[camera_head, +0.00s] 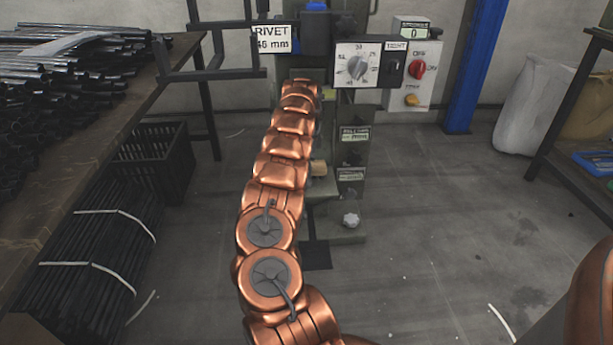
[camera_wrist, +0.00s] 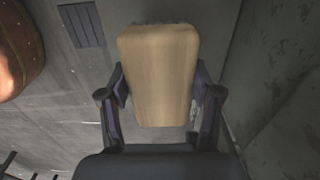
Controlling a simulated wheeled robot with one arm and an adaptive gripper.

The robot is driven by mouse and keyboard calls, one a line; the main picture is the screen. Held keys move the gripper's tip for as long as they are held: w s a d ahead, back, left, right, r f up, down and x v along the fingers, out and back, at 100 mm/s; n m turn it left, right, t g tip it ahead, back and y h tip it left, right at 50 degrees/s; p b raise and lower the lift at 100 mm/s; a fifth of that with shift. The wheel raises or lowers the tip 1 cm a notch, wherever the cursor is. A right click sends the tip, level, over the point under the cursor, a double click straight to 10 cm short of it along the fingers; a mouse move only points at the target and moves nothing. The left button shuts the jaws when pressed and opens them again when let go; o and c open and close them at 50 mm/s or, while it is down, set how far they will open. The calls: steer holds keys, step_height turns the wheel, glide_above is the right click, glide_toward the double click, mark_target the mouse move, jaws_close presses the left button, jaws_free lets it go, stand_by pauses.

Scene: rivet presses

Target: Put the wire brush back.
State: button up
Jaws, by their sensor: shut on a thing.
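The wire brush (camera_wrist: 158,75) shows in the wrist view as a pale wooden block with rounded corners, and a little of its bristle edge shows at the top. My gripper (camera_wrist: 160,88) is shut on it, with one dark finger on each long side. The floor lies beyond it. In the head view my arm hides the gripper. A small wooden piece (camera_head: 318,168) shows just right of the arm, in front of the press; it may be the held brush. I cannot make out the brush's place.
The green rivet press (camera_head: 352,215) stands behind my arm, with a dial box (camera_head: 371,65) and a switch panel (camera_head: 412,68). A table (camera_head: 120,95) with metal tubes is at left, a black crate (camera_head: 155,160) below it. A shelf stands at right. The floor right of the press is mostly clear.

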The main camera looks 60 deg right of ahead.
step_height(320, 180, down, 3)
steer(key=shift+b, duration=0.8)
steer(key=shift+w+d+p, duration=0.1)
steer(key=shift+p, duration=0.2)
steer(key=shift+f, duration=0.1)
steer(key=o, duration=1.2)
steer(key=shift+f, duration=0.1)
steer(key=shift+f+b, duration=0.15)
steer(key=shift+b, duration=0.7)
steer(key=r+p, duration=0.1)
steer(key=r, duration=0.1)
steer(key=r+p, duration=0.2)
steer(key=r, duration=0.1)
steer(key=r+p, duration=0.2)
steer(key=r, duration=0.1)
steer(key=shift+a, duration=0.3)
